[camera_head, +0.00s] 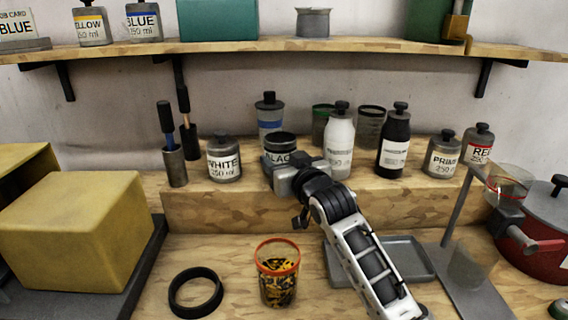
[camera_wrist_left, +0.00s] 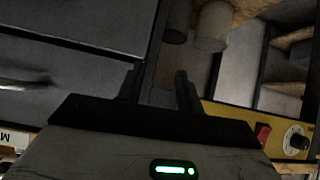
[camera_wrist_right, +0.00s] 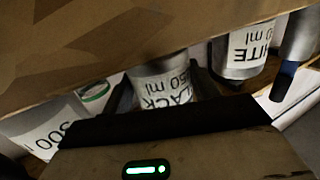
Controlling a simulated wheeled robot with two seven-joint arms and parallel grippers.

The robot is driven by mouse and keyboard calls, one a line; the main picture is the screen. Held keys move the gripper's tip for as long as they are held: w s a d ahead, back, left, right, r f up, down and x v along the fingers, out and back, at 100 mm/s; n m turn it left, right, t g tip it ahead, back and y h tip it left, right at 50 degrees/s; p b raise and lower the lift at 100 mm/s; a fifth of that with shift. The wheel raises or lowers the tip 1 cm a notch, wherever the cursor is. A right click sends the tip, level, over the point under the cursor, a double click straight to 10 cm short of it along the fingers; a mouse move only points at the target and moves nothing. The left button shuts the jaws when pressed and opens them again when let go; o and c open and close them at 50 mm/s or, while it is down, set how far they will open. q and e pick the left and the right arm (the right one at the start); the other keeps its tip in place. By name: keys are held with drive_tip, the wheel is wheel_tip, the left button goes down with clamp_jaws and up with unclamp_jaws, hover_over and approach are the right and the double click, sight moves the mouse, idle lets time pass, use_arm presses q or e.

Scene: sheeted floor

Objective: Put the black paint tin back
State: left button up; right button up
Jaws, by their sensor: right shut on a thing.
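The black paint tin (camera_head: 281,142), labelled BLACK, is at the raised wooden step, between the white paint tin (camera_head: 224,160) and a white bottle (camera_head: 340,143). My right gripper (camera_head: 283,165) is shut on it from the front and partly hides its label. In the right wrist view the tin (camera_wrist_right: 163,82) sits between the two fingers (camera_wrist_right: 165,100). I cannot tell whether its base touches the step. My left gripper (camera_wrist_left: 158,88) shows only in the left wrist view, fingers apart and nothing between them, near grey drawer-like surfaces.
A blue-banded bottle (camera_head: 269,112) stands close behind the black tin. A black bottle (camera_head: 394,145), primer tin (camera_head: 443,157) and red tin (camera_head: 477,144) stand to the right. An orange-rimmed cup (camera_head: 278,272), black ring (camera_head: 196,292) and grey tray (camera_head: 404,258) are on the lower bench.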

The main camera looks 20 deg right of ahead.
drive_tip(key=shift+f, duration=0.4)
drive_tip(key=shift+f, duration=0.1)
drive_tip(key=o, duration=1.2)
drive_tip(key=shift+f, duration=0.15)
drive_tip(key=shift+r, duration=0.2)
drive_tip(key=s+d+b, duration=0.1)
drive_tip(key=s, duration=1.1)
drive_tip(key=shift+d+r, duration=0.2)
drive_tip(key=shift+r, duration=0.05)
